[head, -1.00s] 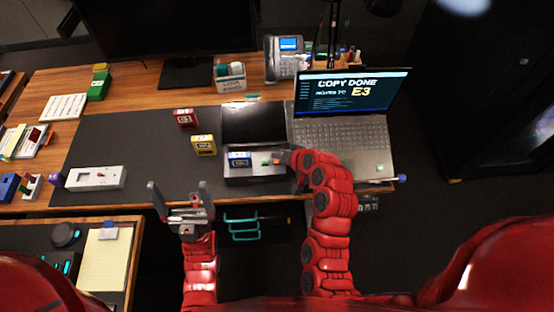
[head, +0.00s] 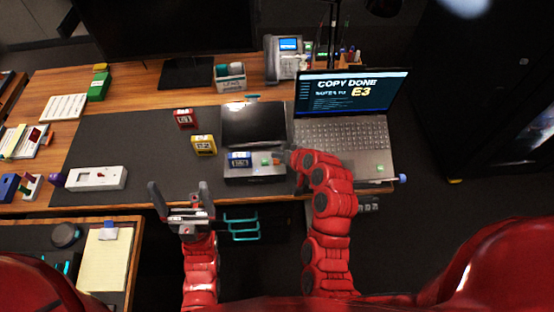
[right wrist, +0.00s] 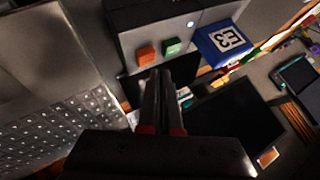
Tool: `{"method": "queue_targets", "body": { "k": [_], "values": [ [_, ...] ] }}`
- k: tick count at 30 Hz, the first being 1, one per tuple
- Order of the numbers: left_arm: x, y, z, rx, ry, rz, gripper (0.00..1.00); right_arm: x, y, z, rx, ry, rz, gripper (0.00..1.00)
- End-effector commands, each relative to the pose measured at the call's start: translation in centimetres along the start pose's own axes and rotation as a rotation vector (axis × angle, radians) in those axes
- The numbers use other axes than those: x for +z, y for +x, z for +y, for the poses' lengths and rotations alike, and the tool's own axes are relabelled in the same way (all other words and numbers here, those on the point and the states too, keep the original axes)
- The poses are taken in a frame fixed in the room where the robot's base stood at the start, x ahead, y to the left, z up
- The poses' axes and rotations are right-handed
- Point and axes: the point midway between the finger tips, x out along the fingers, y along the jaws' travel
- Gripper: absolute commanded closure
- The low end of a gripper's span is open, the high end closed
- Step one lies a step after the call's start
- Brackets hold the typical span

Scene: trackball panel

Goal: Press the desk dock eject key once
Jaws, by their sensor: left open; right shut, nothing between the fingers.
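The desk dock (head: 268,178) is a grey box at the front of the desk mat, left of the laptop. It also shows in the right wrist view (right wrist: 150,25). A blue cartridge labelled E3 (head: 240,159) sits in it, seen close in the right wrist view (right wrist: 222,42). Beside it are a green key (right wrist: 171,46) and an orange key (right wrist: 146,56); I cannot read any marking on them. My right gripper (right wrist: 158,73) is shut and empty, its tips close to the orange key; contact cannot be told. My left gripper (head: 182,190) is open and empty left of the dock.
The open laptop (head: 345,132) reads "COPY DONE" and "E3". A red block (head: 184,117) and a yellow block (head: 204,145) stand left of the dock. A white switch box (head: 97,178) lies further left. The dark mat between is clear.

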Motion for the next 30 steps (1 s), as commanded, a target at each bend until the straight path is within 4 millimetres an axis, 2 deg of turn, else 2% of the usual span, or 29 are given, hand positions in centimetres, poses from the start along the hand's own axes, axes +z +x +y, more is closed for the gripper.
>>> {"method": "queue_targets", "body": {
  "k": [30],
  "values": [
    [0.13,-0.77,0.04,0.000,0.000,0.000,0.00,0.44,0.59,0.44,0.000,0.000,0.000,1.00]
  ]
}}
